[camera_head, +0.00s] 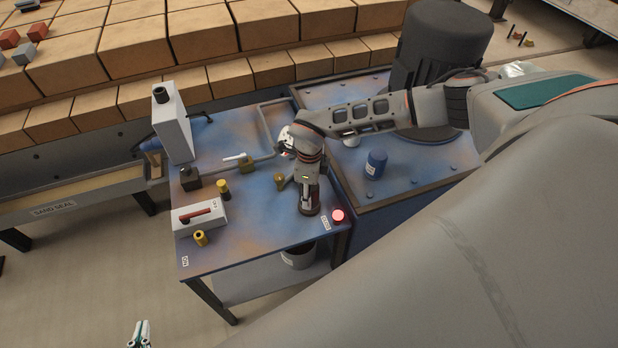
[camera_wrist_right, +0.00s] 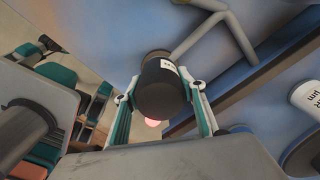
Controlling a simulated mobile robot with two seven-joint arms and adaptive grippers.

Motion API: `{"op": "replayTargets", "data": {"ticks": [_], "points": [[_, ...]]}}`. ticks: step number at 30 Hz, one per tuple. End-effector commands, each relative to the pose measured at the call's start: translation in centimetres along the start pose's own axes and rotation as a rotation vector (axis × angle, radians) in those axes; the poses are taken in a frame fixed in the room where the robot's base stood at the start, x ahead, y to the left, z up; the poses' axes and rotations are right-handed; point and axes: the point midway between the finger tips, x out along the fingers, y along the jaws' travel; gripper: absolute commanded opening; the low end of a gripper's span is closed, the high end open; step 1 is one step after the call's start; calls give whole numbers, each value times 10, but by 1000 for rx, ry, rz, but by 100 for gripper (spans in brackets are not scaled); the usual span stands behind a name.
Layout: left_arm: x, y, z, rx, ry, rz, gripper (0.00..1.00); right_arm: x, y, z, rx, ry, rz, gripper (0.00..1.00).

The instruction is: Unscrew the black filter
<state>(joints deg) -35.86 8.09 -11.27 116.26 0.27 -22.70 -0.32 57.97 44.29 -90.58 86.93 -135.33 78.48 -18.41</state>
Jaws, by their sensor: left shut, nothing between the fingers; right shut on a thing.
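The black filter (camera_wrist_right: 160,88) is a dark cylinder with a small white label, seen between the two teal fingers of my right gripper (camera_wrist_right: 160,92) in the right wrist view. In the head view my right gripper (camera_head: 305,178) reaches down over the right part of the blue table, shut on the black filter (camera_head: 310,207), whose upper part the gripper hides. I cannot tell whether the filter is still threaded in place. My left gripper (camera_head: 140,326) shows only its tips at the bottom edge, shut and empty, well away from the table.
A lit red button (camera_head: 338,215) is close beside the filter. The blue table (camera_head: 255,235) also bears a white box with a red lever (camera_head: 199,217), yellow fittings (camera_head: 201,238) and a pipe (camera_head: 265,155). A blue canister (camera_head: 376,164) stands to the right. A bucket (camera_head: 298,256) is below.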

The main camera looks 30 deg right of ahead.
Motion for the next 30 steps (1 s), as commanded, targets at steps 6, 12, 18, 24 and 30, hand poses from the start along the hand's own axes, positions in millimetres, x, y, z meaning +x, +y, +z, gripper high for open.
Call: {"op": "replayTargets", "data": {"ticks": [6, 12, 18, 24, 30], "points": [[-2, 0, -2, 0, -1, 0, 0, 0, 0, 0, -114, 0, 0, 60], [-2, 0, -2, 0, -1, 0, 0, 0, 0, 0, -112, 0, 0, 60], [-2, 0, -2, 0, 0, 0, 0, -3, 0, 0, -111, 1, 0, 60], [-2, 0, -2, 0, 0, 0, 0, -30, -1, 0, -112, -2, -2, 60], [-2, 0, -2, 0, 0, 0, 0, -72, -1, 1, -112, -3, -3, 60]]}}
